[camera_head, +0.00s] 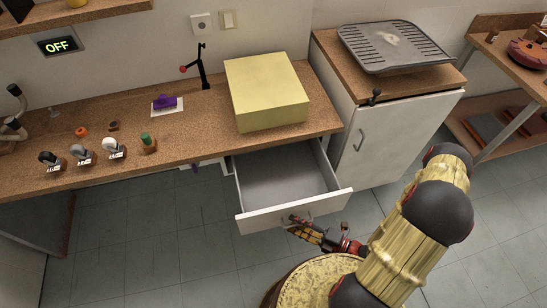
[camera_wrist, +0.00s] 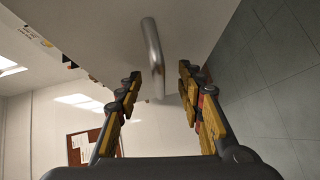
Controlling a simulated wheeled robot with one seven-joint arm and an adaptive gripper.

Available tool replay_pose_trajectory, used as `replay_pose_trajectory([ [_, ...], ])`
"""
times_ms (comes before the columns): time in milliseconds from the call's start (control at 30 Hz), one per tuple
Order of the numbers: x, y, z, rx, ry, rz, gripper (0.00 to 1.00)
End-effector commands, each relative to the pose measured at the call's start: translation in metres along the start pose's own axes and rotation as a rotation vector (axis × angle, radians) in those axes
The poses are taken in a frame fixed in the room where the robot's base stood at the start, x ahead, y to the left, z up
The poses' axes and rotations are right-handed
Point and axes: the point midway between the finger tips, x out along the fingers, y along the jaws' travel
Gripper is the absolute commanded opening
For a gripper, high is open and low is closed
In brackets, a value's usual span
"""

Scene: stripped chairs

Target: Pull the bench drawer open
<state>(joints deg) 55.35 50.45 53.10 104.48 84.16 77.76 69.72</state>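The bench drawer (camera_head: 260,218) is pulled out from under the wooden bench (camera_head: 203,141), and its grey inside looks empty. My gripper (camera_head: 293,221) is at the outer face of the drawer front, near its middle. In the wrist view, the metal bar handle (camera_wrist: 152,52) stands out from the pale drawer front (camera_wrist: 95,25). The two fingers of my gripper (camera_wrist: 158,76) are apart, one on each side of the handle. Gaps show between the handle and the fingers. In the head view, my gripper mostly hides the handle.
A yellow box (camera_head: 265,95) sits on the bench above the drawer. A white cabinet (camera_head: 385,140) with a grey tray (camera_head: 393,47) on top stands right of the drawer. Several small items line the bench's left part. Tiled floor (camera_head: 180,255) is free left of the drawer.

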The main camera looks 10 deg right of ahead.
Motion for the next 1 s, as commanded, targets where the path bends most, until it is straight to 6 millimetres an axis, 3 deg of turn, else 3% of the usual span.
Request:
replay_pose_trajectory([
  [233,0.0,0.0,0.0,0.0,0.0,0.0,0.53],
  [533,-0.002,0.0,0.0,0.0,-0.001,0.001,0.53],
  [1000,-0.034,0.001,0.001,0.0,-0.003,0.002,0.53],
])
